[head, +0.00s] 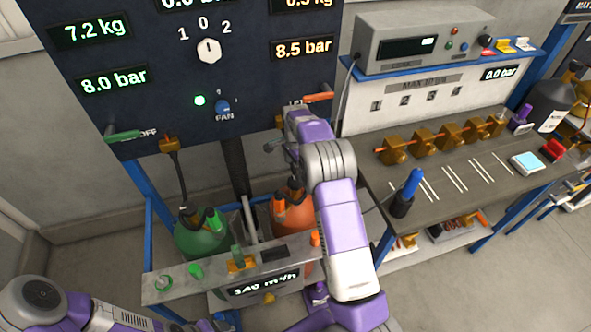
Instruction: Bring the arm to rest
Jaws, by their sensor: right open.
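My right arm rises from the bottom centre in purple and white. My right gripper (276,148) is at its upper end, in front of the lower right part of the dark gauge panel (130,45). It is small and partly hidden by the wrist, and looks open and empty. It is just below an orange lever (320,97) and close to a brass fitting, with the orange cylinder (292,208) below. Whether it touches the fitting I cannot tell. My left arm lies low at the bottom left, and its gripper does not show.
A green cylinder (201,236) stands behind a grey ledge (165,289) with fittings. At right, a workbench (440,205) carries several brass blocks, a blue-handled tool (408,190) in a holder and a light-blue pad (528,163). A grey instrument (425,40) sits on a shelf above.

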